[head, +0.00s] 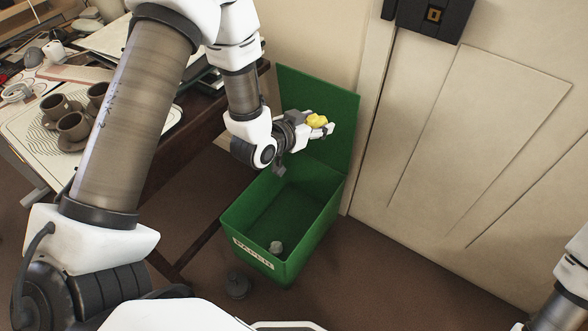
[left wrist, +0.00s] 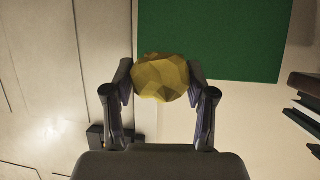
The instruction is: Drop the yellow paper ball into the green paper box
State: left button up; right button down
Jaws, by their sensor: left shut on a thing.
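The yellow paper ball (head: 317,121) is held between the fingers of my left gripper (head: 312,124) in the head view. In the left wrist view the faceted yellow ball (left wrist: 161,78) sits between the two fingers (left wrist: 160,85). The green paper box (head: 285,262) stands on the floor with its lid (head: 335,110) raised at the back. My left gripper is above the box, near its back side and in front of the lid. My right gripper is out of view; part of my right arm shows at the lower right.
A desk (head: 190,135) with brown cups (head: 74,127) on a tray stands to the left of the box. A pale panelled door (head: 480,140) is at the right. A small dark object (head: 237,285) lies on the floor in front of the box.

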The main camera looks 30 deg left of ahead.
pick_arm(q)
jog(key=s+a+f+y+b, duration=0.1)
jog(key=a+f+b, duration=0.2)
jog(key=f+b, duration=0.3)
jog(key=s+a+f+n+b, duration=0.1)
jog(key=a+f+b, duration=0.2)
jog(key=f+b, duration=0.4)
jog(key=s+a+f+n+y+b, duration=0.1)
jog(key=a+f+b, duration=0.2)
jog(key=f, duration=1.7)
jog(key=b, duration=0.3)
jog(key=shift+s+f+y+b, duration=0.2)
jog(key=shift+f+y+b, duration=0.1)
jog(key=shift+f+b, duration=0.1)
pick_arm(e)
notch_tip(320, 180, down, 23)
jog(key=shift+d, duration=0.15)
pick_arm(q)
jog(key=o, duration=0.8)
